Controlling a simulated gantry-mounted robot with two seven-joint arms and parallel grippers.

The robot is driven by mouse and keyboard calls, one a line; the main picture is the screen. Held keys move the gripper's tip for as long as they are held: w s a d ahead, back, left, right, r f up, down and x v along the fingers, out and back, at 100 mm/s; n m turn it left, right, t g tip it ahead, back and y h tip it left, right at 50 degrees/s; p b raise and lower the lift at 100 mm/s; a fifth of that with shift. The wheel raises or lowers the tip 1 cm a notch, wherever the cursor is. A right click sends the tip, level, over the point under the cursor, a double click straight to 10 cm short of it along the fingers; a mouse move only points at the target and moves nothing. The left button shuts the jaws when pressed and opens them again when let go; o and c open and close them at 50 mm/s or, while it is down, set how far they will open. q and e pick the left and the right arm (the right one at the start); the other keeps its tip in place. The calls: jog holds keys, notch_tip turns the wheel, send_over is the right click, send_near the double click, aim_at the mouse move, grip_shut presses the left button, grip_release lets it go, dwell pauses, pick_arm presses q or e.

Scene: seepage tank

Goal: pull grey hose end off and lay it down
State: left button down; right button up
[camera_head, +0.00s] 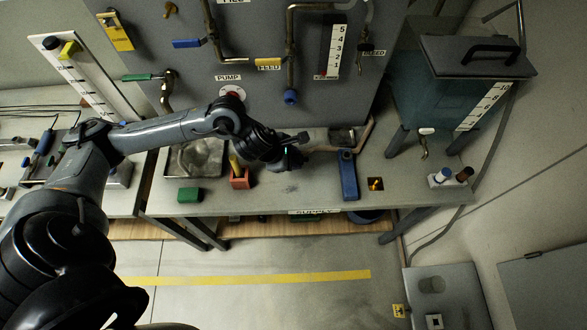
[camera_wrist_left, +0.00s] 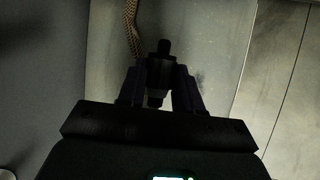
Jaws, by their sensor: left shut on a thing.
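My left gripper (camera_head: 294,150) is low over the bench, right of the small orange box. In the left wrist view its two fingers (camera_wrist_left: 160,88) are shut on a dark fitting (camera_wrist_left: 162,68), likely the grey hose end. In the head view the hose (camera_head: 362,137) curves from near the gripper to the tank panel. My right gripper is out of view.
The orange box (camera_head: 240,180), a green block (camera_head: 189,194) and a metal tray (camera_head: 186,160) are left of the gripper. A blue bar-shaped thing (camera_head: 348,177) lies to the right. A blue-tipped pipe (camera_head: 291,97) hangs above. The bench front (camera_head: 290,198) between box and bar is clear.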

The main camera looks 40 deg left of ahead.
pick_arm(q)
jog(key=shift+d+f, duration=0.1)
jog(key=shift+f, duration=0.25)
jog(key=shift+f+b, duration=1.9)
jog(key=shift+f, duration=0.35)
jog(key=shift+f+b, duration=0.35)
jog(key=shift+b, duration=0.05)
jog(key=shift+f+b, duration=0.65)
